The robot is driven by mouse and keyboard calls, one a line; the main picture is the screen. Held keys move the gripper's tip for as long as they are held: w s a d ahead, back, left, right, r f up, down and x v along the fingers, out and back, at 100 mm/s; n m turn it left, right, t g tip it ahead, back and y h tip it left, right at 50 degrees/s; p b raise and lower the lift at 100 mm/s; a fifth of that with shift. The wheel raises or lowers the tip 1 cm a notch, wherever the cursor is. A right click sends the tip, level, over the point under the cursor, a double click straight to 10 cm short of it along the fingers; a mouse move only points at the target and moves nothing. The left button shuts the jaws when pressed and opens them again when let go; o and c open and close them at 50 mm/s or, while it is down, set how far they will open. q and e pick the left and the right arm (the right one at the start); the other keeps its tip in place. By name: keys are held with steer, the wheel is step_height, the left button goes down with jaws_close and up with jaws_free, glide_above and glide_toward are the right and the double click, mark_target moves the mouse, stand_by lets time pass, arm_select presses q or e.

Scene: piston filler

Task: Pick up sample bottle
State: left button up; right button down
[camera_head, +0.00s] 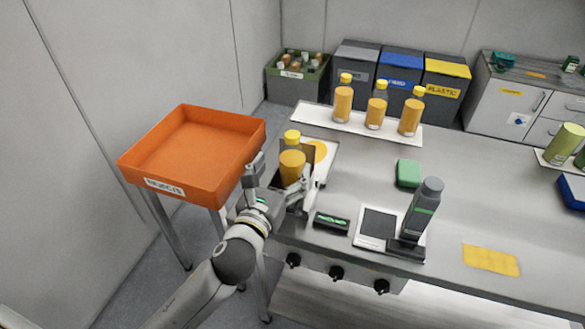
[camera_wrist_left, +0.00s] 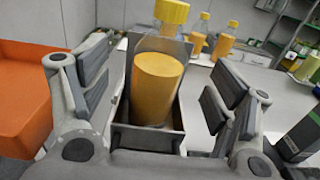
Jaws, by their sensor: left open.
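An orange bottle with a yellow cap (camera_head: 291,166) stands in a grey metal holder at the left end of the bench. It also shows in the left wrist view (camera_wrist_left: 157,88), upright in the open-topped holder (camera_wrist_left: 148,138). My left gripper (camera_head: 283,178) is open at the bottle, one finger on each side. In the left wrist view the gripper (camera_wrist_left: 162,78) has visible gaps between its finger pads and the bottle. The bottle's lower end is hidden by the holder. My right gripper is not in view.
An orange bin (camera_head: 190,190) stands left of the bench. Several similar bottles, including one at the tray's left (camera_head: 343,100), stand on a white tray (camera_head: 320,117) behind.

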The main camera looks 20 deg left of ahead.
mark_target(292, 155)
arm_select(q)
steer(key=shift+w+d+f+p, duration=0.15)
steer(key=shift+w+p, duration=0.1)
steer(key=shift+w, duration=1.3)
steer(key=shift+w+d+f+p, duration=0.1)
steer(key=shift+w+f+p, duration=0.1)
steer(key=shift+w, duration=1.35)
steer(key=shift+r, duration=0.1)
jaws_close()
